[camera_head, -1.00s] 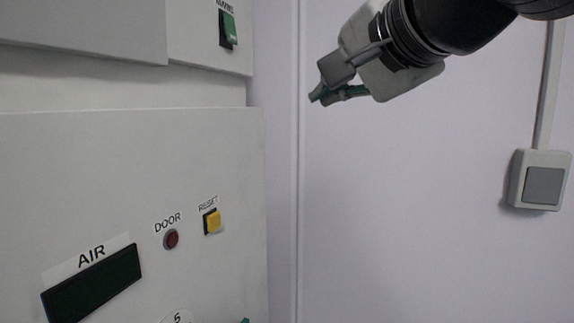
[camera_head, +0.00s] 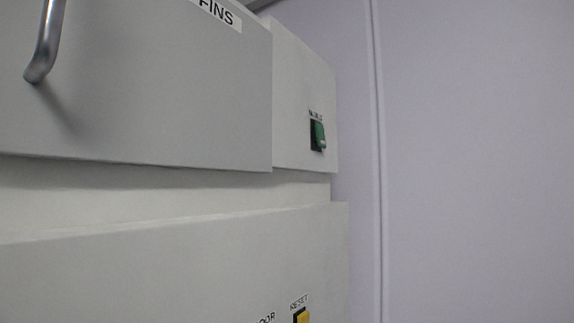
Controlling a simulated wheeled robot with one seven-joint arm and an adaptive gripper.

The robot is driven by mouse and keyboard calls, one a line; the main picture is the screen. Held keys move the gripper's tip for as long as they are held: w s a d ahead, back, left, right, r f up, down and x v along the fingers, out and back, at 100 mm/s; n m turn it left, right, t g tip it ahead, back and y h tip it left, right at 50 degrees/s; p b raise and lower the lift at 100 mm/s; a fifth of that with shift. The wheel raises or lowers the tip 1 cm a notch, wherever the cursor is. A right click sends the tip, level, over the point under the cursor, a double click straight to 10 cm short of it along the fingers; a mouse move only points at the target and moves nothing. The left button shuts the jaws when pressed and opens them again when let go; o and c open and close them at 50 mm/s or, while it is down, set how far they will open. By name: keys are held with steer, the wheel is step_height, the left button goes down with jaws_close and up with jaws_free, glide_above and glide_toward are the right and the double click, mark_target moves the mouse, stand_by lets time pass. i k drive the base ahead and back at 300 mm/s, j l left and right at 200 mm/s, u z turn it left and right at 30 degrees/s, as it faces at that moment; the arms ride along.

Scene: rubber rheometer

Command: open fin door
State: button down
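The fin door (camera_head: 150,100) is a light grey panel at the upper left of the head view, with a label reading "FINS" (camera_head: 218,14) at its top edge. A curved metal handle (camera_head: 46,45) stands out from the door near the left edge; its upper part is cut off by the frame.
A green switch (camera_head: 318,135) sits on the machine panel right of the door. A yellow RESET button (camera_head: 302,317) is at the bottom edge, on the lower panel (camera_head: 180,270). A plain pale wall (camera_head: 480,160) fills the right side, with nothing in front of it.

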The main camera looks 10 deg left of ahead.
mark_target(188, 84)
steer(key=u, duration=1.15)
